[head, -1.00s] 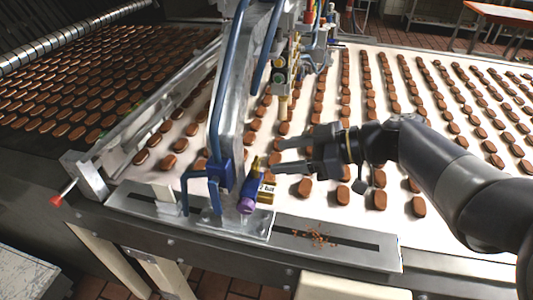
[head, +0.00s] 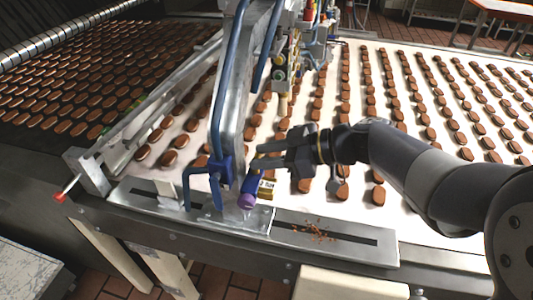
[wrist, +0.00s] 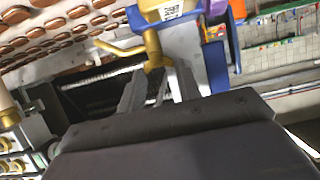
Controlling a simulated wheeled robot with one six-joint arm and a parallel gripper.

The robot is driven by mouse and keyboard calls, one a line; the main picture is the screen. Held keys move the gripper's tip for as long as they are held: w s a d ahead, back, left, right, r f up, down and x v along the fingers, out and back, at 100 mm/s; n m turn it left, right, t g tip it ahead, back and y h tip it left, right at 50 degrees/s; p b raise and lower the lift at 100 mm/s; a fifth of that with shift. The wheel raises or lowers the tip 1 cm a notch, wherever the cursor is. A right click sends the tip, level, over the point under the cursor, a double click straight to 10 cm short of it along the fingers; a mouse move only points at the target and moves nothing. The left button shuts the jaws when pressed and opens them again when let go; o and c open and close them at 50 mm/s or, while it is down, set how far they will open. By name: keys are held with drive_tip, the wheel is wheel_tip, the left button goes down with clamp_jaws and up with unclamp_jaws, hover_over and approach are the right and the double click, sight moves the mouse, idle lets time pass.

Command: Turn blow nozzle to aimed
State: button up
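The blow nozzle has a blue and purple body (head: 247,199) with a yellow labelled part (head: 267,187) beside it, on the metal plate at the belt's near edge. Its brass part (wrist: 152,48) shows in the wrist view, with a bent thin brass tube (wrist: 118,48) pointing left. My gripper (head: 264,156) is at the nozzle's upper end, reaching in from the right. In the wrist view my gripper (wrist: 160,76) has its two fingers apart, one on each side of the brass stem. Contact cannot be told. The head view hides the brass tip behind the fingers.
A blue clamp bracket (head: 219,170) and a metal upright with blue hoses (head: 231,100) stand close on the left. Rows of brown biscuits (head: 345,100) lie on the white belt. Crumbs (head: 315,232) lie on the slotted metal plate (head: 345,243).

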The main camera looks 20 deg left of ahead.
drive_tip(key=c, duration=0.4)
drive_tip(key=m+t+b, duration=0.2)
drive_tip(key=b, duration=0.2)
drive_tip(key=s+m+t+b, duration=0.1)
drive_tip(key=m+t+b, duration=0.1)
drive_tip(key=b, duration=0.3)
drive_tip(key=shift+m+t+h, duration=0.3)
drive_tip(key=shift+t+h, duration=0.1)
drive_tip(key=shift+t, duration=0.3)
drive_tip(key=o, duration=1)
drive_tip(key=shift+c, duration=0.2)
drive_tip(key=shift+r, duration=0.1)
